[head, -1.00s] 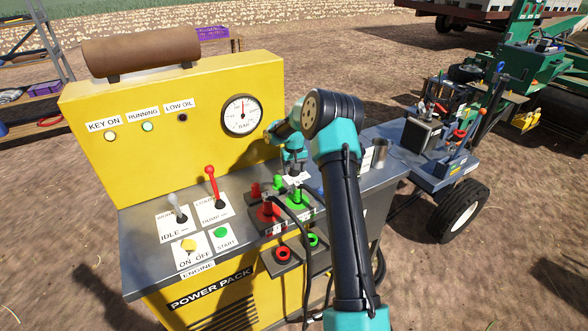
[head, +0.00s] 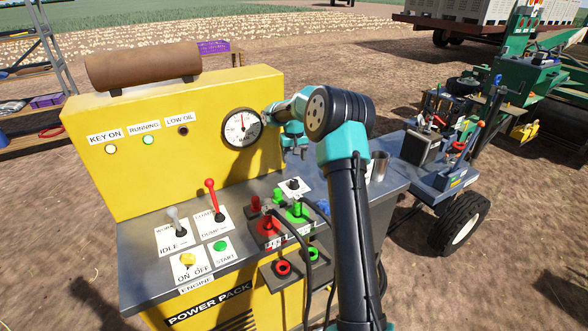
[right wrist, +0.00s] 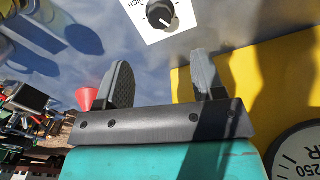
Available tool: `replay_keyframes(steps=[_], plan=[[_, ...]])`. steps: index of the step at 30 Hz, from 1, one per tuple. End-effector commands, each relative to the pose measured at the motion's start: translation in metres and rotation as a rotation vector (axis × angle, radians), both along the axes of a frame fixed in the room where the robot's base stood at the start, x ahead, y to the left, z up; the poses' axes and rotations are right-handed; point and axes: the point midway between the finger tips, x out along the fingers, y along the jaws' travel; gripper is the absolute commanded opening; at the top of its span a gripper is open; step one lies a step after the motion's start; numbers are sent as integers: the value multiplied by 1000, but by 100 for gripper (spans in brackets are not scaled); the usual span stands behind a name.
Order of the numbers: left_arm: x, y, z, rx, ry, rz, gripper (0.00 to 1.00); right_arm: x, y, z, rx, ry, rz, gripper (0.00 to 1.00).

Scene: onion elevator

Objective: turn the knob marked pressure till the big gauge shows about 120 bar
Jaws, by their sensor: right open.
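The knob (head: 293,184) is small and black, on a white plate on the panel top. In the right wrist view the black knob (right wrist: 160,15) shows at the top edge, its plate lettered HIGH. My right gripper (head: 295,152) is open and empty, above the knob and apart from it. In the wrist view its two fingers (right wrist: 163,80) are spread wide. The big round gauge (head: 242,128) is on the yellow upright panel, its needle pointing roughly up; the exact reading is too small to tell. Part of the gauge (right wrist: 300,158) shows in the wrist view. My left gripper is not in view.
Red and green hose couplings (head: 282,218) with black hoses stand in front of the knob. A red-tipped lever (head: 213,196) and a grey lever (head: 175,218) are to the left. A metal cup (head: 379,166) stands to the right of my forearm.

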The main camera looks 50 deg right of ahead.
Motion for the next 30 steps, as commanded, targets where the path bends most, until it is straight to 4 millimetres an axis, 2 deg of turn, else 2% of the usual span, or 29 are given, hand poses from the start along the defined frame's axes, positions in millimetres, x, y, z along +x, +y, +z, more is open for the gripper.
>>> replay_keyframes(steps=[3,10,26,30], plan=[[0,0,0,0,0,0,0,0,0,24,-2,-3,-1,63],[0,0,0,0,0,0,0,0,0,52,0,-2,-1,63],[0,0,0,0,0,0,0,0,0,56,0,0,-1,63],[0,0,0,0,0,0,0,4,8,55,9,-10,21,63]])
